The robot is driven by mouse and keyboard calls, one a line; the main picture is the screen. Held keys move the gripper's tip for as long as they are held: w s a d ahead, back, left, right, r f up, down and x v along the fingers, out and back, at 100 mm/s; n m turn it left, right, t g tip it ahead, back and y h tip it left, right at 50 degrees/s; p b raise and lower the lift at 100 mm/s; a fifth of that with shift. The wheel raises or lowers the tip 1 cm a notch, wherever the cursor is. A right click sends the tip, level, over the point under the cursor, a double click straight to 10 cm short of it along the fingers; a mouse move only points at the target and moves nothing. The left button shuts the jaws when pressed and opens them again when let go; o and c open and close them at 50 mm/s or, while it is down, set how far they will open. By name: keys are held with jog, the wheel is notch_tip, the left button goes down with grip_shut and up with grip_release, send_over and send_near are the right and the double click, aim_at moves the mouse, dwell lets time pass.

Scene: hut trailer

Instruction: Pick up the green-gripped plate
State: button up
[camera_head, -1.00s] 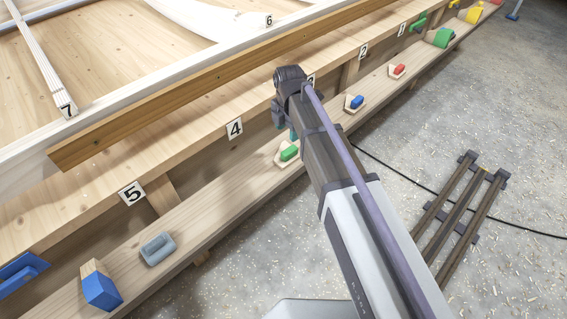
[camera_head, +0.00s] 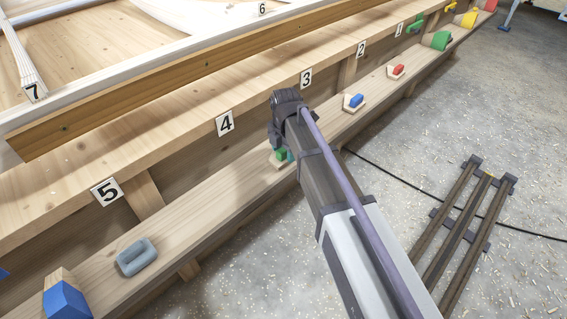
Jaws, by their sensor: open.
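The green-gripped plate (camera_head: 277,163) is a small pale wooden plate with a green grip (camera_head: 280,154). It lies on the lower shelf between the signs 4 and 3. My arm and wrist hide its right part. My gripper (camera_head: 291,156) hangs below the dark wrist, close to the plate in the picture. Only a bit of teal shows, and the jaws are mostly hidden behind my arm. They are open and hold nothing that I can see. I cannot tell how high they are above the grip.
Along the lower shelf (camera_head: 215,205) are a grey handled block (camera_head: 136,257), a blue-faced block (camera_head: 66,301), a blue-gripped plate (camera_head: 354,102) and a red-gripped plate (camera_head: 396,71). Dark rails (camera_head: 470,225) and a black cable (camera_head: 400,182) lie on the floor at right.

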grip_shut()
dwell(0.5)
